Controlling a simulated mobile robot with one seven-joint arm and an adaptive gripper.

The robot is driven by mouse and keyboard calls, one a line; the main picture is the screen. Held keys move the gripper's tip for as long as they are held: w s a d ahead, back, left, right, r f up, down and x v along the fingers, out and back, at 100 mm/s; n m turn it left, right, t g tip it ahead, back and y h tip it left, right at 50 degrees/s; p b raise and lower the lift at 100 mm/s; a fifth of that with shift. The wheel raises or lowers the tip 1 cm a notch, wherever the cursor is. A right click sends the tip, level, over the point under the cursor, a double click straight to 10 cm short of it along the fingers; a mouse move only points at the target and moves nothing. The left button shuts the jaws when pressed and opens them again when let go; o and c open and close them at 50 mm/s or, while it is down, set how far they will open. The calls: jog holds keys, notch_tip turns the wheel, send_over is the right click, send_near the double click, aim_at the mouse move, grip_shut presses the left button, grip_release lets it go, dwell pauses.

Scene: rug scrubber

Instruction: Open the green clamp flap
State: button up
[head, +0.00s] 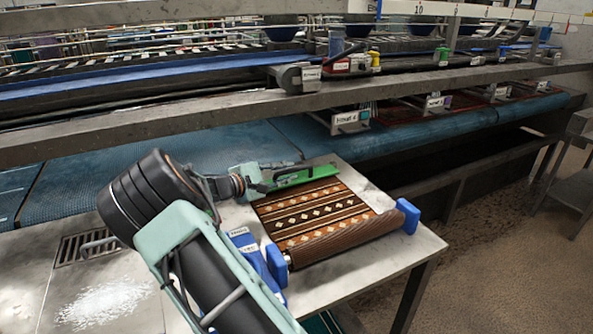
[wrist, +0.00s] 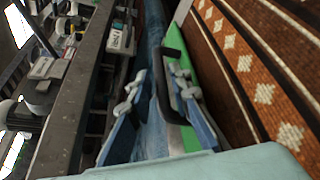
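The green clamp flap (head: 305,176) lies along the far edge of the patterned rug (head: 310,213) on the metal table. It looks flat and closed down on the rug's edge. In the wrist view the flap (wrist: 183,65) runs beside the rug, with a black handle (wrist: 161,90) along its side. My gripper (head: 257,178) is at the flap's left end in the head view. In the wrist view my gripper (wrist: 155,78) has its two blue fingers apart, with the right one overlapping the handle and flap. Whether it touches them I cannot tell.
The rug's near end is rolled, with blue end pieces (head: 409,216) at the roll. Blue labelled parts (head: 250,255) stand left of it. A blue conveyor belt (head: 110,185) and a long grey beam (head: 210,115) run behind the table (head: 400,255).

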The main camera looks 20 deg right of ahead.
aim_at(292, 170)
jog(key=shift+x, duration=2.15)
jog(key=shift+c, duration=0.5)
grip_shut()
